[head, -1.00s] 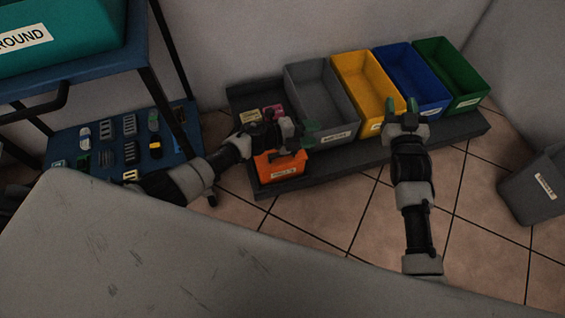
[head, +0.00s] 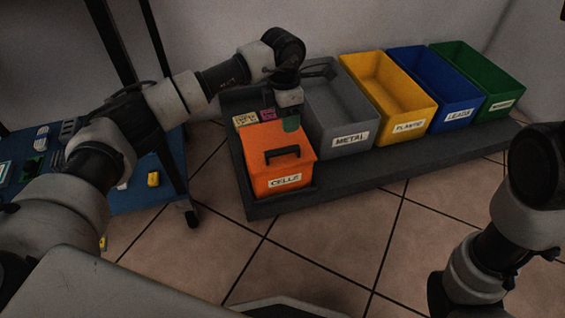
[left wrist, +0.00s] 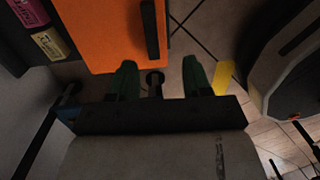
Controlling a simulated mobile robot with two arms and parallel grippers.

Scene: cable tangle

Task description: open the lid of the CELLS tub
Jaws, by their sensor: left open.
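The orange CELLS tub (head: 262,183) stands at the left end of the dark grey platform. Its orange lid looks shut and carries a black bar handle (head: 282,153). My left gripper (head: 291,123) is above the tub's back right part in the head view, with green fingertips pointing down. In the left wrist view its two green fingers (left wrist: 160,78) are apart with nothing held between them. There the orange lid (left wrist: 105,35) and the handle (left wrist: 150,30) lie just beyond the fingertips. I see no contact with the handle. My right arm shows at the right edge, but its gripper is not visible.
A grey METAL bin (head: 345,138), yellow bin (head: 405,127), blue bin (head: 460,115) and green bin (head: 502,103) stand open to the right. A yellow block (head: 244,119) and a pink block (head: 268,114) lie behind the tub. The tiled floor (head: 330,235) in front is clear.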

